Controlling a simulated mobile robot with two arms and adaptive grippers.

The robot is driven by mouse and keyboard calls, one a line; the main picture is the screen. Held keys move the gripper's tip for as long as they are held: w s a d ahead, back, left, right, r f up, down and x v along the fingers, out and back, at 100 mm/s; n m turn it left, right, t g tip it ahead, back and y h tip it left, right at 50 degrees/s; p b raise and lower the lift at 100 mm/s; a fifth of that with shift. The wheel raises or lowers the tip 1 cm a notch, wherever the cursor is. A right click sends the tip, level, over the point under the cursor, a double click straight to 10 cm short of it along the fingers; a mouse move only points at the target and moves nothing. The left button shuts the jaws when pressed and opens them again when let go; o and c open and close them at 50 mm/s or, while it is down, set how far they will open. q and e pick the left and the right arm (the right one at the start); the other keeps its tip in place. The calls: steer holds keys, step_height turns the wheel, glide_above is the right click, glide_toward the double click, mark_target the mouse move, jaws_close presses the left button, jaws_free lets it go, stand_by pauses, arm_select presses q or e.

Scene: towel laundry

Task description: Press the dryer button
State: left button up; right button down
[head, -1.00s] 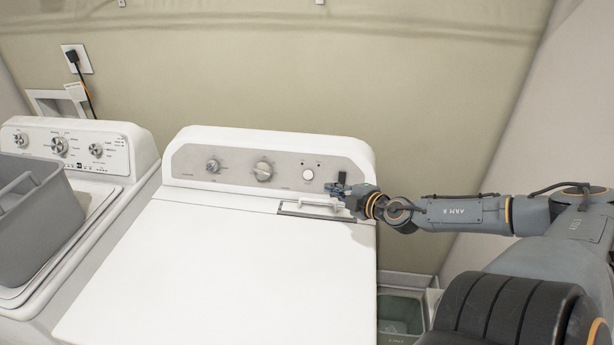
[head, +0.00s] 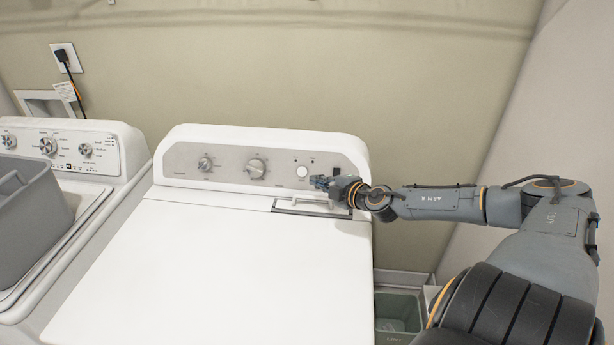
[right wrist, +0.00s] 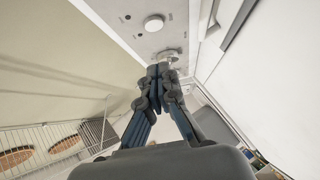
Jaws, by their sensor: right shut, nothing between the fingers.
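The dryer (head: 225,250) is the white machine in the middle of the head view, with a grey control panel at its back. Its round white button (head: 302,171) sits on the right part of the panel, right of two knobs. My right gripper (head: 313,181) is shut and empty, its fingertips just right of and slightly below the button. I cannot tell whether they touch the panel. In the right wrist view, the closed fingertips (right wrist: 160,70) show below a round white button (right wrist: 153,23), with a gap between them. My left gripper is not in view.
A washer (head: 106,155) stands at the left with a grey basket (head: 35,210) on it. A dark switch (head: 337,171) and a lid handle recess (head: 290,208) lie close to my right gripper. A grey-green bin (head: 398,312) stands right of the dryer. The dryer top is clear.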

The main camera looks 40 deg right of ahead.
mark_target(299, 172)
steer(key=p+x, duration=0.1)
steer(key=x, duration=0.2)
steer(key=p+x, duration=0.1)
steer(key=x, duration=0.1)
steer(key=shift+w+r, duration=0.1)
steer(key=shift+w, duration=0.3)
steer(key=shift+w+d+f+b, duration=0.55)
steer(key=shift+w+d+f, duration=0.6)
steer(key=shift+d, duration=0.2)
